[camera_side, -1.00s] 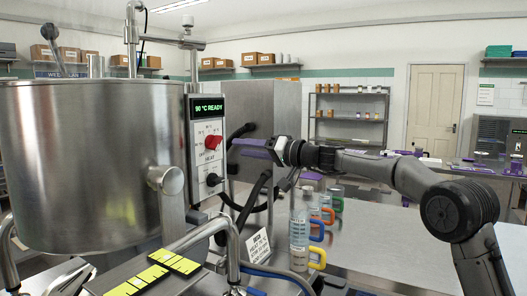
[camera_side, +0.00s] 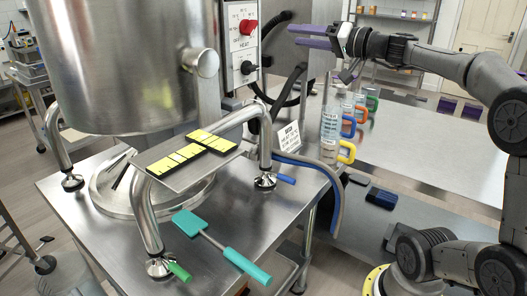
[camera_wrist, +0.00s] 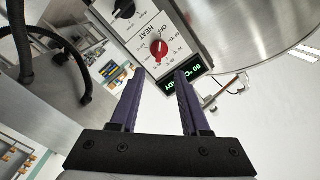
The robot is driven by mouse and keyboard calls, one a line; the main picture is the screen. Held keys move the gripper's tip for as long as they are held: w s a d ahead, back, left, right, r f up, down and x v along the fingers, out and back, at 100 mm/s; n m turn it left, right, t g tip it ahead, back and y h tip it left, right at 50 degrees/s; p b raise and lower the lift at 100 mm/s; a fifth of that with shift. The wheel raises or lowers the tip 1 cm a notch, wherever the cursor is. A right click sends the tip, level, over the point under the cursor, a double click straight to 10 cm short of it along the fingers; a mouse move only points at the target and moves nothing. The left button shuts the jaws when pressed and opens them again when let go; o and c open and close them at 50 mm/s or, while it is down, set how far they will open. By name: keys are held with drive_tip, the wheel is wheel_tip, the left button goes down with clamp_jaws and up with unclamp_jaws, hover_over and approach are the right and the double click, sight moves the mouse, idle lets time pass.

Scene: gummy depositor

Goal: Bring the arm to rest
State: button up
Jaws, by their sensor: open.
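My gripper (camera_side: 293,36) is in the air to the right of the kettle's control panel (camera_side: 234,45) in the side view. Its two purple fingers are apart with nothing between them. The wrist view also shows the open gripper (camera_wrist: 160,76), with the fingers pointing toward the panel and a gap between them and it. The panel carries a red heat knob (camera_side: 248,27) and a black knob (camera_side: 248,68). The red knob (camera_wrist: 159,50) appears just beyond the fingertips in the wrist view, beside the green-lit display (camera_wrist: 190,72). My arm reaches in from the right.
The large steel kettle (camera_side: 110,60) stands left on a metal cart. Yellow-and-black mold strips (camera_side: 190,150) lie on a plate below it. A turquoise spatula (camera_side: 215,240) lies on the cart.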

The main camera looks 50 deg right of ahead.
drive_tip(key=s+a+f+n+g+y, duration=0.1)
drive_tip(key=a+n+g+y, duration=0.15)
drive_tip(key=a, duration=0.65)
drive_tip(key=s+a+n+g+y, duration=0.1)
drive_tip(key=a+n+y, duration=0.3)
drive_tip(key=a, duration=0.4)
drive_tip(key=s+a+f+n+g, duration=0.3)
drive_tip(key=s+a+f+g, duration=0.2)
drive_tip(key=s+a+f, duration=0.3)
drive_tip(key=s+d+f+g+h, duration=0.2)
drive_tip(key=s+d+f+h, duration=0.1)
drive_tip(key=s+f, duration=0.3)
drive_tip(key=s+d+f+g+h, duration=0.2)
drive_tip(key=s+d+f, duration=0.3)
drive_tip(key=f, duration=0.4)
drive_tip(key=shift+s+d+m+h, duration=0.2)
drive_tip(key=shift+s+m+h, duration=0.15)
drive_tip(key=shift+s+h, duration=0.3)
